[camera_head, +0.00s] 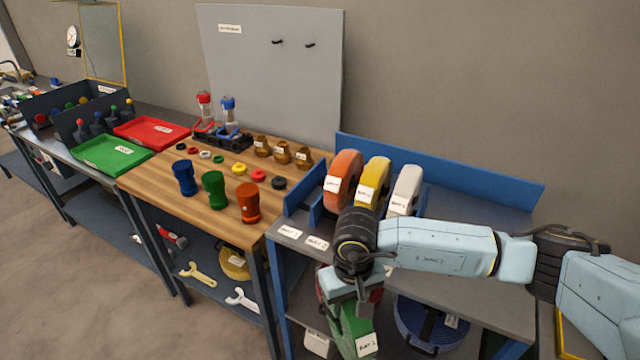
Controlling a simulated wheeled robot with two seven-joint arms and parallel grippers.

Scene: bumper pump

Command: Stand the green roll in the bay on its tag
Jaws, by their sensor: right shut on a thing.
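The green roll (354,329) hangs below my right gripper (350,295), in front of the rack and lower than its top shelf. A white tag on the roll appears to start with "BAY", but its number is too small to read surely. My right gripper is shut on the roll; its wrist hides the roll's upper part and the fingertips. The rack's grey top shelf (470,262) has white bay tags (289,231) along its front left edge. Orange (343,178), yellow (372,182) and white (404,189) rolls stand upright there. My left gripper is out of view.
Blue dividers (299,200) stand left of the orange roll, with open space beside them. My right arm crosses over the shelf's right part. A blue coil (432,322) lies on the lower shelf. A wooden bench (215,228) with pump parts adjoins on the left.

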